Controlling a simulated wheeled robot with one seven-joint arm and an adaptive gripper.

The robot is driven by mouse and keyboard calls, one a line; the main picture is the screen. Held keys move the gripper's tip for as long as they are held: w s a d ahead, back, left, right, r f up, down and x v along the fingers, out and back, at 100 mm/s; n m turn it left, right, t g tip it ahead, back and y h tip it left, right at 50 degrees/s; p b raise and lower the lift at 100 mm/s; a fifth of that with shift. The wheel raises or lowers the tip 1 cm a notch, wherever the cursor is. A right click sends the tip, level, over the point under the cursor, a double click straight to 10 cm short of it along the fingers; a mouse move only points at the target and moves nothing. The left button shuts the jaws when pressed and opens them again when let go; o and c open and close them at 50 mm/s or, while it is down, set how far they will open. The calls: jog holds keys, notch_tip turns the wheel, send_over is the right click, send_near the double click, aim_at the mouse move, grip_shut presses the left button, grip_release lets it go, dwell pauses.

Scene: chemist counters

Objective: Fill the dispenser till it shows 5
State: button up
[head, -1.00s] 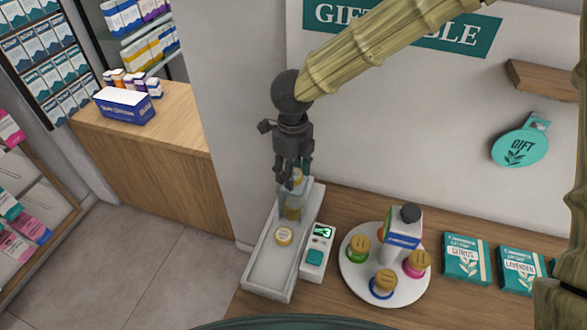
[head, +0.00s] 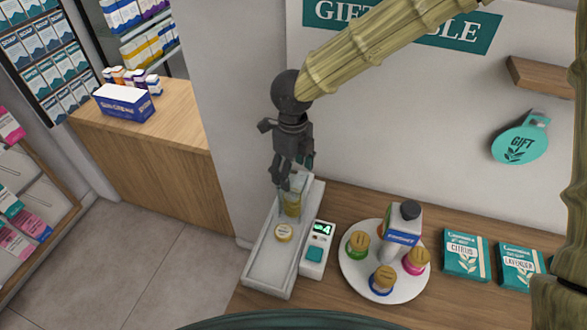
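The dispenser is a long white tray (head: 265,265) with a clear upright tube at its far end, in the head view. A yellowish piece (head: 292,209) shows inside the tube, and a round yellow-and-white disc (head: 284,232) lies on the tray. Beside it is a white unit with a teal button (head: 314,254) and a small green display (head: 321,228), which seems to read 4. My gripper (head: 294,175) is over the tube's top, its dark fingers apart. No held thing is visible; the fingers partly hide the tube's mouth.
A round white turntable (head: 350,281) to the right bears several jars, with green, blue and pink parts, and a white dark-capped bottle (head: 397,245). Teal citrus (head: 466,258) and lavender (head: 521,267) boxes stand farther right. A wall is close behind.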

notch_tip(320, 180, up, 12)
dwell(0.8)
dwell(0.4)
